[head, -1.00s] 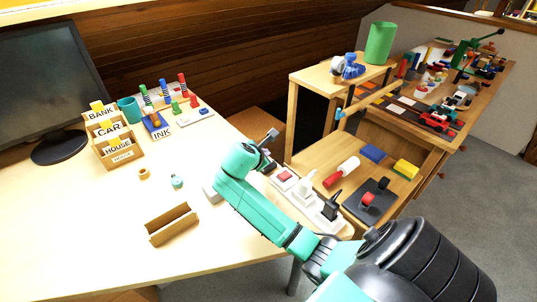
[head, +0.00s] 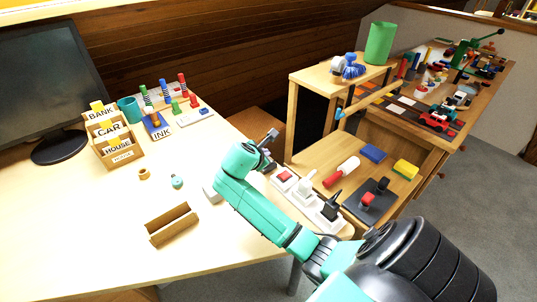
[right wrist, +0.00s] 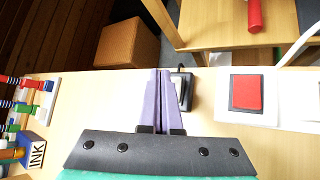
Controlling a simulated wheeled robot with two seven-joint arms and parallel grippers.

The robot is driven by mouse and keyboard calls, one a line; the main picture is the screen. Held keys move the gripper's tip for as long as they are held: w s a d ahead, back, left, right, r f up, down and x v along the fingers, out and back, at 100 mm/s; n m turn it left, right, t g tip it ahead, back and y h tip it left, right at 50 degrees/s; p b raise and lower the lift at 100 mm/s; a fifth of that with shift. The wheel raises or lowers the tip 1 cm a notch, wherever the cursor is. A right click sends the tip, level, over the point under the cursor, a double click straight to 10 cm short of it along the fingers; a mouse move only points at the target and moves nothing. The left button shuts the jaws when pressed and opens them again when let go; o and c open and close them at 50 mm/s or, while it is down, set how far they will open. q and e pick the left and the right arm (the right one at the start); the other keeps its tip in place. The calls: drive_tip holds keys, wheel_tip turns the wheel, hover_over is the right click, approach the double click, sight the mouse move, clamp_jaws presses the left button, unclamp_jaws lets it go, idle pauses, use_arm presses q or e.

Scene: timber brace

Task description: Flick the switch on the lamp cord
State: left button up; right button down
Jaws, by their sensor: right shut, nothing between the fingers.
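My right gripper (head: 270,137) is over the right edge of the desk in the head view. In the right wrist view its two purple fingers (right wrist: 166,75) are together with nothing between them. Just right of the fingertips there is a small dark grey block (right wrist: 183,90) with a black top, which may be the cord switch; the fingers partly hide it. I cannot tell whether they touch it. In the head view it is mostly hidden behind my wrist. No lamp can be made out for certain. My left gripper is not in view.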

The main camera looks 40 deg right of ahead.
drive_tip(key=shift+f+p, duration=0.2)
drive_tip(key=shift+p, duration=0.15)
drive_tip(key=shift+f, duration=0.2)
drive_tip(key=shift+d+f, duration=0.1)
drive_tip(key=shift+f, duration=0.25)
idle(0.4)
drive_tip(key=shift+r+p, duration=0.9)
drive_tip(key=shift+p, duration=0.5)
drive_tip(key=shift+f, duration=0.1)
